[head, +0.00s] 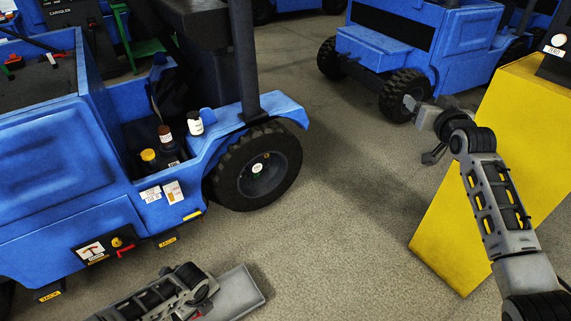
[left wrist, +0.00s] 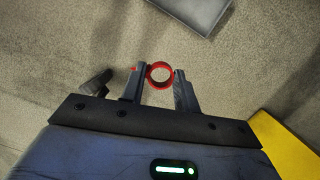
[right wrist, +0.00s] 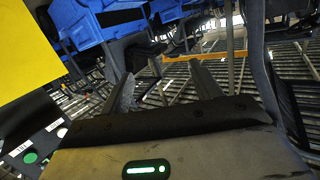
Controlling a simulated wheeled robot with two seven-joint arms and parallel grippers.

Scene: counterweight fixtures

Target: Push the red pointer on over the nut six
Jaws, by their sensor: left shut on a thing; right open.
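The red pointer (left wrist: 151,83) shows as a red ring between the fingers of my left gripper (left wrist: 159,73), which is shut on it. In the head view the left arm is low at the bottom edge, with a little red showing at the gripper. The wheel (head: 229,183) of the near blue vehicle stands up and to the right of it, well apart. A round white label (head: 257,168) is on its hub. The separate nuts are too small to tell apart, so I cannot pick out nut six. My right gripper (right wrist: 163,85) is open and empty, raised beside the yellow block.
A grey flat plate (head: 240,291) lies beside the left gripper. The near blue vehicle (head: 60,150) carries bottles (head: 195,123) on its side. A yellow block (head: 470,215) stands at the right. Another blue vehicle (head: 385,60) is behind. The floor between is clear.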

